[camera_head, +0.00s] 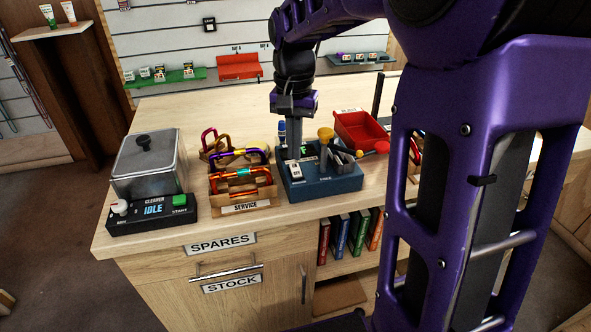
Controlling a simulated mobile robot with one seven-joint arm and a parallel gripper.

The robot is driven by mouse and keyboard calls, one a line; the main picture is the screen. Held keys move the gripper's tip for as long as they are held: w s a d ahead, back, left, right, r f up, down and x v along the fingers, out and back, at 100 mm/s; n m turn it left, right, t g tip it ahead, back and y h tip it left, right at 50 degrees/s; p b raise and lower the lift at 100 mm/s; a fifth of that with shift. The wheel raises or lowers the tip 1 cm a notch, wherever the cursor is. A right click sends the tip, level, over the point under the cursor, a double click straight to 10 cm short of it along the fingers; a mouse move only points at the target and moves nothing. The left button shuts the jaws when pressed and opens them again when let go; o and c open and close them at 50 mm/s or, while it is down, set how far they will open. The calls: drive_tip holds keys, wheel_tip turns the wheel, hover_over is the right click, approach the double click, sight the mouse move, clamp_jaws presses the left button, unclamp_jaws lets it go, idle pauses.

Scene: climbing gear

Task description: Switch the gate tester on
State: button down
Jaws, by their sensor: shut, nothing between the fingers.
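The gate tester looks to be the dark blue box (338,184) on the counter, right of the service tray. A pale rocker switch (296,173) sits at its front left; its on or off position is too small to tell. A small green patch shows behind the switch, partly hidden by my gripper. My gripper (294,156) points down over the back left of the box, just behind the switch, with its fingers shut and empty. I cannot tell whether the fingertips touch the box.
A wooden service tray (244,208) with several carabiners stands left of the box. A cleaner control unit (152,214) reading IDLE and a lidded metal tank (148,170) stand further left. A red bin (362,128) is behind right. The counter behind is clear.

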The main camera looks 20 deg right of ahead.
sight(294, 165)
drive_tip(key=shift+f+b, duration=0.65)
drive_tip(key=shift+f, duration=0.4)
idle(0.4)
wheel_tip(294, 165, up, 7)
drive_tip(key=p, duration=0.6)
idle(0.4)
idle(0.3)
